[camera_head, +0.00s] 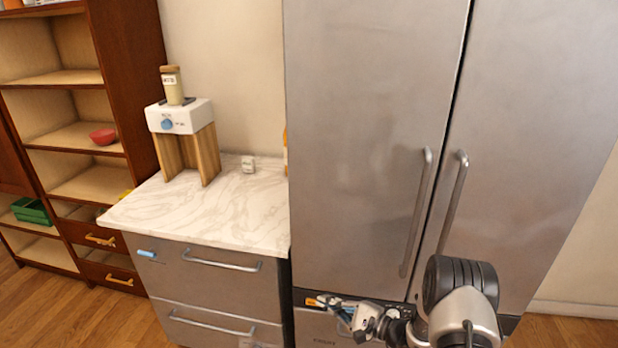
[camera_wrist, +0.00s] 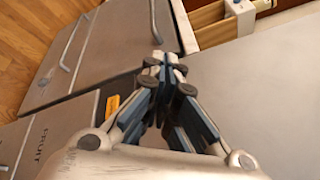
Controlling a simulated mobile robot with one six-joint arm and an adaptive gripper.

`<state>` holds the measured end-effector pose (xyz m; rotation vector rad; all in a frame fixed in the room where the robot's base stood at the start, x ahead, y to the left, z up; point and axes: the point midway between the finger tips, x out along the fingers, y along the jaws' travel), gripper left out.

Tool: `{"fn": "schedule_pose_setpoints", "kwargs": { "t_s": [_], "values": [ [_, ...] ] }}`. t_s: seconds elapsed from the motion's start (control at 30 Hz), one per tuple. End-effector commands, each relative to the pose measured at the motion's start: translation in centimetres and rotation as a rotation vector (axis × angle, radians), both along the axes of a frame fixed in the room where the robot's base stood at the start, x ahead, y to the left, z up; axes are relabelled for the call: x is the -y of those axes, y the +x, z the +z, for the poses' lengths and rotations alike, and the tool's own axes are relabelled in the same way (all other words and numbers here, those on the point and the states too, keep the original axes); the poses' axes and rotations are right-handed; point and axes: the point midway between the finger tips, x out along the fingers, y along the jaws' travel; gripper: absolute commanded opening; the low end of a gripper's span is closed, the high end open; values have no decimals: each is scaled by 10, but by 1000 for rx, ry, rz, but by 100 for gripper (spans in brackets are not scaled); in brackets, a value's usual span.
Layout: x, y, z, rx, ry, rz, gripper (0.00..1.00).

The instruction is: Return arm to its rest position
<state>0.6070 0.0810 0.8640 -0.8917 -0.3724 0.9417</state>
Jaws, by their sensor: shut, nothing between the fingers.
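My gripper (camera_head: 318,301) is at the lower middle of the head view, in front of the lower part of the steel fridge (camera_head: 370,130). In the wrist view my gripper (camera_wrist: 166,62) points up the picture with its fingertips together. It is shut and nothing shows between the fingers. My arm reaches in from the lower right of the head view and is bent. Part of the arm lies below the head view's edge.
A scale (camera_head: 181,116) with a jar (camera_head: 172,86) sits on a wooden stand (camera_head: 205,153). A wooden shelf (camera_head: 75,78) is far left. Wood floor (camera_head: 570,335) shows lower right.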

Motion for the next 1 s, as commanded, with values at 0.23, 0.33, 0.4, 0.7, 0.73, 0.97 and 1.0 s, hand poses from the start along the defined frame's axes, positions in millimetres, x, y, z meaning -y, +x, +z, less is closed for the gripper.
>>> {"fn": "schedule_pose_setpoints", "kwargs": {
  "t_s": [0.23, 0.33, 0.4, 0.7, 0.73, 0.97, 1.0],
  "values": [
    [-48, -54, 126, 32, -188, 341, 0],
    [-58, -87, 163, 43, -291, 457, 0],
    [-62, -112, 185, 51, -373, 528, 0],
    [-46, -224, 247, 103, -789, 742, 0],
    [-42, -235, 251, 111, -835, 756, 0],
    [1, -305, 272, 180, -1206, 792, 0],
    [10, -315, 275, 195, -1273, 788, 0]
  ]
}}
